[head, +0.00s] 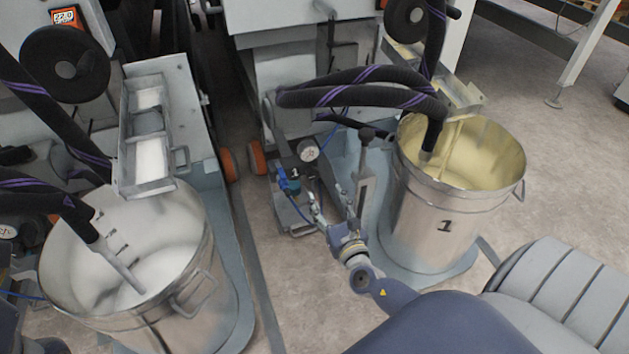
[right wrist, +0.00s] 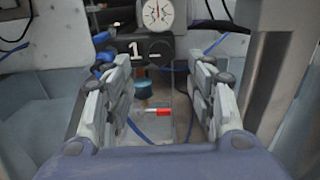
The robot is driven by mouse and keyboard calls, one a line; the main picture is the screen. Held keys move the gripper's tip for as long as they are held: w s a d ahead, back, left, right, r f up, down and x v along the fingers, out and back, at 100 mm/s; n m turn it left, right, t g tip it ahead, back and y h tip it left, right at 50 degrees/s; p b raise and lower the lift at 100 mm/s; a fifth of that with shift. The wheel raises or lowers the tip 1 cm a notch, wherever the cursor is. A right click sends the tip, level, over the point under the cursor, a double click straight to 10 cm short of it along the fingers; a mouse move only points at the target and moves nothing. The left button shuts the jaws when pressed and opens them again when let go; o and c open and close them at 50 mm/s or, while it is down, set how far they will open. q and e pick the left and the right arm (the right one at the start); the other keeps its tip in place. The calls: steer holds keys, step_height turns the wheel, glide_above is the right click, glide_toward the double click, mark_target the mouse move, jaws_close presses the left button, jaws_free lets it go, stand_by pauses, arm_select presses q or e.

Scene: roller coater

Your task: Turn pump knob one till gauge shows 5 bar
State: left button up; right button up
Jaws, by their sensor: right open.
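The round white pressure gauge (head: 309,150) stands on the pump unit marked 1. In the right wrist view the gauge (right wrist: 157,13) is at the top, partly cut off, and I cannot read its value. A blue knob (right wrist: 145,89) sits below the black "1" plate (right wrist: 140,49); it also shows in the head view (head: 293,187). My right gripper (head: 326,199) is open and empty, pointing at the pump. In the right wrist view its fingers (right wrist: 161,78) stand either side of the knob in the picture, seemingly short of it. My left gripper is not seen.
A bucket marked 1 with yellow liquid (head: 443,205) stands right of my right gripper. A bucket of white liquid (head: 185,285) stands at left. A grey upright post (head: 365,172) is close beside the gripper. Black hoses (head: 360,95) hang above. A small red handle (right wrist: 163,113) lies below the knob.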

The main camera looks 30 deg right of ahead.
mark_target(314, 176)
steer(key=b+x, duration=0.2)
steer(key=x, duration=0.7)
steer(key=shift+w+d, duration=0.1)
steer(key=shift+w, duration=0.05)
steer(key=c, duration=1.1)
